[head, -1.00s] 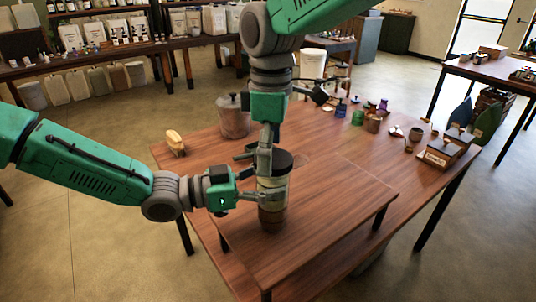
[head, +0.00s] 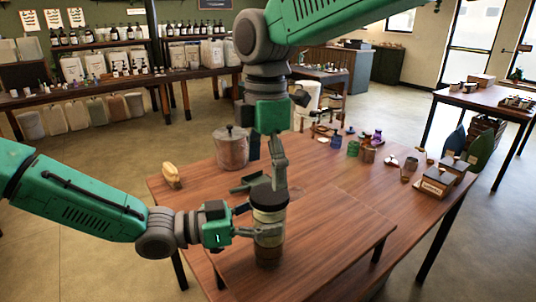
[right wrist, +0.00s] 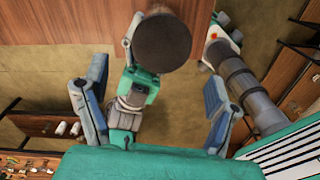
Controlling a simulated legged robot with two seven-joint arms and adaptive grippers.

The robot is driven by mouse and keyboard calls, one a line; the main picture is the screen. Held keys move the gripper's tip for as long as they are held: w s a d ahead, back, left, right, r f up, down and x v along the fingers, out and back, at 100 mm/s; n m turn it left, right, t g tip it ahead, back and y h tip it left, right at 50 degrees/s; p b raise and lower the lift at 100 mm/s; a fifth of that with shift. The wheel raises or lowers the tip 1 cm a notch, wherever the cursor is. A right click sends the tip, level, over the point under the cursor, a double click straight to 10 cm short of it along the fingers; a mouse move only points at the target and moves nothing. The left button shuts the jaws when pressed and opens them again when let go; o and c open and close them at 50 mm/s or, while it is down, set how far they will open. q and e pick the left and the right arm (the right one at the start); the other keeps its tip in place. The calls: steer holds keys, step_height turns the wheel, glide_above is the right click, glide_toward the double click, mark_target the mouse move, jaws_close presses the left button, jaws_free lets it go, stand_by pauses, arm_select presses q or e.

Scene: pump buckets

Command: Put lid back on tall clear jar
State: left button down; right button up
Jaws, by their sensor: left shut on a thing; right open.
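The tall clear jar (head: 268,238) stands upright near the front of the table, with layered contents showing through its wall. Its round dark lid (head: 268,196) sits on top and looks level; the right wrist view also shows this lid (right wrist: 161,43) from above. My left gripper (head: 252,221) is shut on the jar's side from the left. My right gripper (head: 264,178) is just above and behind the lid, with its fingers spread. In the right wrist view its open fingers (right wrist: 155,95) are empty, and the lid lies beyond them.
A lidded canister (head: 232,150) stands behind the jar, with a yellowish brush-like object (head: 172,176) at the table's left edge. Small bottles and cups (head: 358,145) and wooden boxes (head: 438,180) occupy the right back. The wooden table (head: 335,225) right of the jar is clear.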

mark_target(269, 192)
steer(key=n, duration=0.2)
steer(key=r+n, duration=0.1)
steer(key=n, duration=0.2)
steer(key=shift+d, duration=0.1)
steer(key=n, duration=0.2)
steer(key=r+n, duration=0.1)
steer(key=n, duration=0.3)
steer(key=shift+w+d+r, duration=0.15)
steer(key=shift+w+d, duration=0.05)
steer(key=shift+d, duration=0.05)
step_height(269, 192, down, 8)
steer(key=shift+s+f, duration=0.1)
